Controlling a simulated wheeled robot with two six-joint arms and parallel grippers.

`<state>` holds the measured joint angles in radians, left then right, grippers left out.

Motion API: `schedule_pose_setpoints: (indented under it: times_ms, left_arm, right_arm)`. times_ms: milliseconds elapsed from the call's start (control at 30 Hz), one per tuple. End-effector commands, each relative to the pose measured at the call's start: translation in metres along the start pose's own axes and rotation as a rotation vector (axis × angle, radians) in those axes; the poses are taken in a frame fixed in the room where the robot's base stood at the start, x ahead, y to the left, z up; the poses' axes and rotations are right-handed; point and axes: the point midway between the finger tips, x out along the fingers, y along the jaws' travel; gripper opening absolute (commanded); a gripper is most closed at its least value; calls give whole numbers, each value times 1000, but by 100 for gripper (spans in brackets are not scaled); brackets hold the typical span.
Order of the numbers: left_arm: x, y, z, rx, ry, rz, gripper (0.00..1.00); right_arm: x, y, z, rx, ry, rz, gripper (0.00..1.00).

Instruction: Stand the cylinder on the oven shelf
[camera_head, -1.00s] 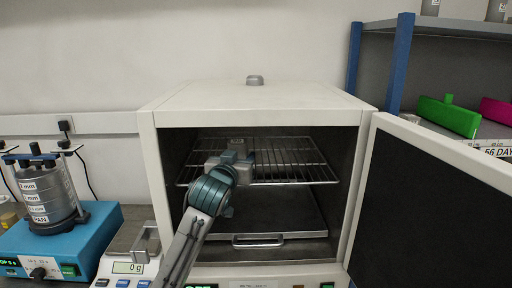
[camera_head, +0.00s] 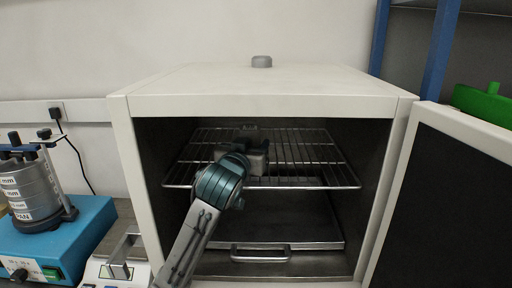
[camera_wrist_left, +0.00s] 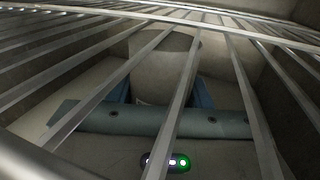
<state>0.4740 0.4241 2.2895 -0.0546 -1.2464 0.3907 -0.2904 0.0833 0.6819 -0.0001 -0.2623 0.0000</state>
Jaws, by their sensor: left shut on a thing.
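The oven's wire shelf (camera_head: 310,187) spans the open chamber. My left gripper (camera_head: 252,150) reaches inside the chamber over the shelf, near its middle, its arm coming in from the front. In the left wrist view, the grey cylinder (camera_wrist_left: 165,65) stands between the two blue-padded fingers of my left gripper (camera_wrist_left: 163,92), which is shut on it. Shelf wires (camera_wrist_left: 250,100) cross in front of both there. In the head view the gripper largely hides the cylinder, and I cannot tell whether its base touches the shelf. My right gripper is out of view.
The oven door (camera_head: 450,200) stands open on the right. A metal tray with a handle (camera_head: 262,256) lies below the shelf. A balance (camera_head: 117,268) and a blue sieve shaker (camera_head: 75,240) stand to the left. Bare shelf lies right of the gripper.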

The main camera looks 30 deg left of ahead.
Motion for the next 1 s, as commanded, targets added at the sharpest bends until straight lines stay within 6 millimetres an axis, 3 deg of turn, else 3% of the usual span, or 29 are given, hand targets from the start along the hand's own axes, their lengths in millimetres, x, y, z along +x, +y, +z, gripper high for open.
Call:
schedule_pose_setpoints:
  times_ms: [100,267,300,400,567,767,1000]
  left_arm:
    - [0,0,1,1,-6,0,8]
    - [0,0,3,1,-5,1,8]
    - [0,0,4,1,-6,0,49]
    - [0,0,3,0,-6,1,67]
    - [0,0,3,0,-5,1,67]
    - [-2,0,1,0,-4,1,67]
    - [-44,0,2,2,-1,2,67]
  right_arm:
    - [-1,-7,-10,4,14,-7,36]
    - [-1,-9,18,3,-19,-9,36]
    - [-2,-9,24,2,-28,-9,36]
    - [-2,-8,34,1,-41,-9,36]
    - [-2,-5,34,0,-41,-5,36]
    - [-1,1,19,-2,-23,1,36]
    - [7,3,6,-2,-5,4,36]
